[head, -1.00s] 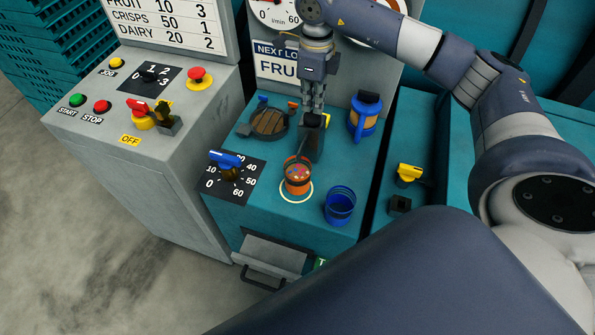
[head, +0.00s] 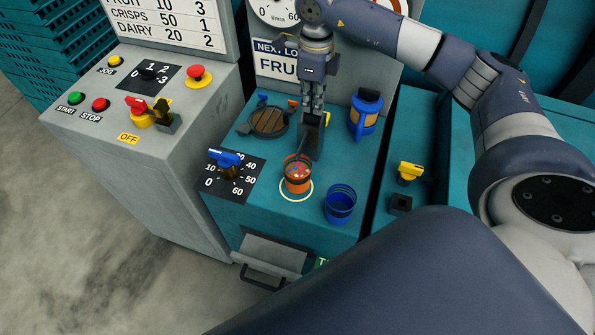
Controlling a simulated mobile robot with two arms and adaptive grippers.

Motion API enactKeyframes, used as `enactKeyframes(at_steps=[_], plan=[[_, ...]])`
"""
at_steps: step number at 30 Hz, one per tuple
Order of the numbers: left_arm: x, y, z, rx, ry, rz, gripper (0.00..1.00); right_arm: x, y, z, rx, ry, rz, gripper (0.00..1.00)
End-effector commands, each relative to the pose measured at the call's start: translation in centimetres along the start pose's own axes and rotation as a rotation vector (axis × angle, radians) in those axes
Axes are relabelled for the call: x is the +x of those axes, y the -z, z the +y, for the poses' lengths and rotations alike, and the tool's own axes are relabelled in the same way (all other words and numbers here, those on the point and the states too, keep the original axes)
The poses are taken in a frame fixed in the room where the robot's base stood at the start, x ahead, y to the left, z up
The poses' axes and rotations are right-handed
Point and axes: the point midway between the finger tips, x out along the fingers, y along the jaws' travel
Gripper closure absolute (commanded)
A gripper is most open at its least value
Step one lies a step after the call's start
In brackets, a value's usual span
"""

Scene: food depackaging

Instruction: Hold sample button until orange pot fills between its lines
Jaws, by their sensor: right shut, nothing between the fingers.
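The orange pot (head: 298,186) stands upright inside a pale ring on the teal bench, under a dark spout (head: 311,137). Colourful bits show in the pot near its upper part; its lines are too small to read. My right gripper (head: 313,108) points down, shut and empty, at the top of the spout housing. The sample button is hidden, probably by my gripper, and I cannot tell whether the fingers touch it. My left gripper is not in view.
A blue cup (head: 340,204) stands right of the pot. A blue-handled dial (head: 226,160) is at left, a round brown lid (head: 269,121) behind it, and a blue and orange jug (head: 366,114) at back right. A grey control box (head: 150,165) stands further left.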

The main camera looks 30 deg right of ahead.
Motion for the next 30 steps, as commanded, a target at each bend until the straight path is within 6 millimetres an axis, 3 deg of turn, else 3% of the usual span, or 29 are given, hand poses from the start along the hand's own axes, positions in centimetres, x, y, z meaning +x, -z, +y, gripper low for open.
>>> enactKeyframes(at_steps=[18,30], plan=[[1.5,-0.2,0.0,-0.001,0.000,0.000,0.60,2.1,0.0,0.0,0.000,-0.001,0.002,1.00],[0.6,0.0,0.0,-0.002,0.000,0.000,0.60,0.8,0.0,0.0,-0.001,-0.001,0.001,1.00]])
